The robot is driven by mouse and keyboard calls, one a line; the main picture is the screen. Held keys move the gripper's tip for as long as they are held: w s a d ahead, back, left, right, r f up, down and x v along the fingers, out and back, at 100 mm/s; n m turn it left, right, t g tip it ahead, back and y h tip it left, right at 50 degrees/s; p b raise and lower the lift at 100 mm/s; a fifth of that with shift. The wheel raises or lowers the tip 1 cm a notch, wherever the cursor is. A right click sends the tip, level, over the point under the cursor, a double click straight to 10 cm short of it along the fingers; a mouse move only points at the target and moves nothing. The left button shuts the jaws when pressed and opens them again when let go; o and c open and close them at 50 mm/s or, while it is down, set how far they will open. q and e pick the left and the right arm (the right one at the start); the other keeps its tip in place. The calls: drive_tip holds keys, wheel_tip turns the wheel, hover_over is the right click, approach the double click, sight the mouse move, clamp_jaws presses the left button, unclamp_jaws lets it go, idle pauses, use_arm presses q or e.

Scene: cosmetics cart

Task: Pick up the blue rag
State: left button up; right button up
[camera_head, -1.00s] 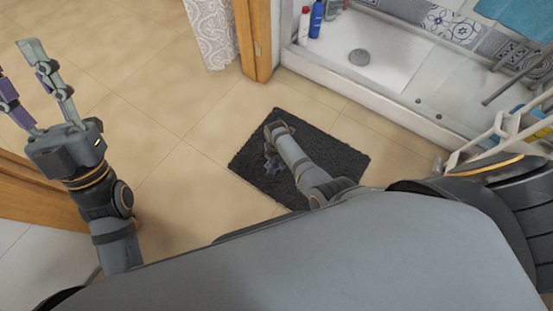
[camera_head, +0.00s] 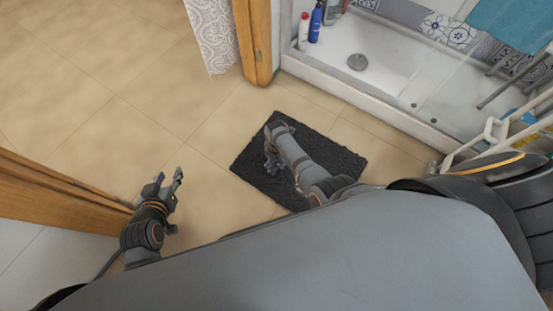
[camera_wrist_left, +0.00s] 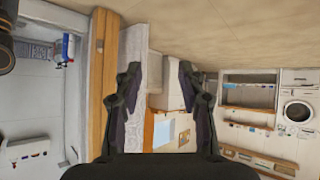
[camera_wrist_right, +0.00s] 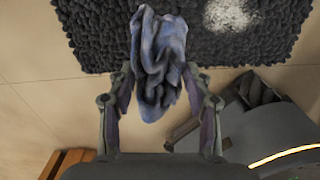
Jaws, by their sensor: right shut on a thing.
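The blue rag (camera_wrist_right: 158,62) is crumpled and sits between the fingers of my right gripper (camera_wrist_right: 158,103) in the right wrist view. The gripper is shut on it, above a dark grey shaggy mat (camera_wrist_right: 270,45). In the head view my right gripper (camera_head: 271,160) is over the mat (camera_head: 325,160), and the rag is hard to make out there. My left gripper (camera_head: 166,182) is open and empty at the left, near a wooden door edge. Its spread fingers also show in the left wrist view (camera_wrist_left: 160,85).
A shower tray (camera_head: 385,75) with bottles (camera_head: 315,25) stands behind the mat. A wooden door frame (camera_head: 254,45) and patterned curtain (camera_head: 212,35) are at the back. A wooden door (camera_head: 50,190) is at the left. A white rack (camera_head: 500,130) stands right. Tiled floor is clear left of the mat.

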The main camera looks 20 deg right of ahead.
use_arm(q)
drive_tip(key=s+f+g+p, duration=0.1)
drive_tip(key=s+f+g, duration=0.4)
drive_tip(key=s+f, duration=0.4)
use_arm(e)
drive_tip(key=shift+r, duration=0.6)
wheel_tip(320, 180, up, 6)
drive_tip(key=p, duration=0.6)
drive_tip(key=shift+r+p, duration=0.1)
drive_tip(key=shift+p, duration=0.2)
use_arm(q)
wheel_tip(320, 180, up, 9)
drive_tip(key=s+a+g+y, duration=0.1)
drive_tip(key=s+g, duration=0.1)
drive_tip(key=g, duration=0.2)
drive_tip(key=shift+s+a+f, duration=0.2)
drive_tip(key=shift+s+a, duration=0.15)
